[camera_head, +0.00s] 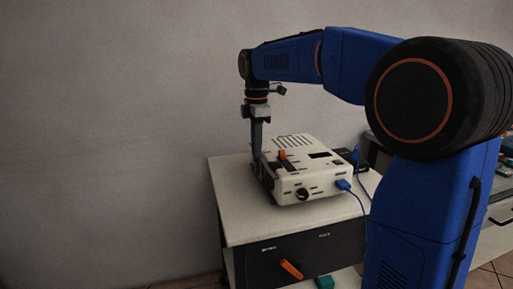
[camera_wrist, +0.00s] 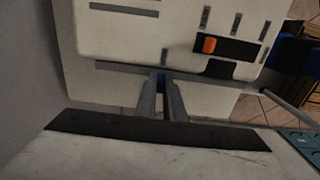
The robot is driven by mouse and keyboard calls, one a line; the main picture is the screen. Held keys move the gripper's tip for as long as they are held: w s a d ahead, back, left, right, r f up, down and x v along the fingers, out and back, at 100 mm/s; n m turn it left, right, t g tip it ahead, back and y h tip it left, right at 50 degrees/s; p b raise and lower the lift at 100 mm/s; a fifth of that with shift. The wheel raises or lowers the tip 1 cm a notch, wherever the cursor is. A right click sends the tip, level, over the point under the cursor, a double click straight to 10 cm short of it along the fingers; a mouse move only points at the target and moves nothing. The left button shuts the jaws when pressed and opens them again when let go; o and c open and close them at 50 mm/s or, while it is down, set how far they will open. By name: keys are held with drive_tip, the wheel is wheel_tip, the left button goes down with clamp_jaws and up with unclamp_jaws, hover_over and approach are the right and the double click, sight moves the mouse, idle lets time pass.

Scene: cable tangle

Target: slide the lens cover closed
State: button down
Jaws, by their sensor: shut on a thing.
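A white projector (camera_head: 311,178) sits on a cabinet, its round dark lens (camera_head: 302,194) on the front face. An orange tab (camera_head: 282,154) stands on its top; in the wrist view an orange tab (camera_wrist: 209,45) sits in a dark slot. My gripper (camera_head: 259,156) points down at the projector's left side in the head view. The fingers hide most of this piece. I cannot tell which part is the lens cover.
A blue plug (camera_head: 343,185) with a blue cable goes into the projector's front right. A black box (camera_head: 345,156) stands behind it on the right. The white cabinet top (camera_head: 232,186) is free at the left.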

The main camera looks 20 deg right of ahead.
drive_tip(key=shift+s, duration=0.1)
drive_tip(key=s, duration=0.9)
drive_tip(key=shift+s, duration=0.1)
drive_tip(key=c, duration=1.8)
unclamp_jaws()
drive_tip(key=shift+s, duration=0.1)
drive_tip(key=shift+c, duration=0.2)
wheel_tip(320, 180, up, 17)
drive_tip(key=shift+r, duration=0.2)
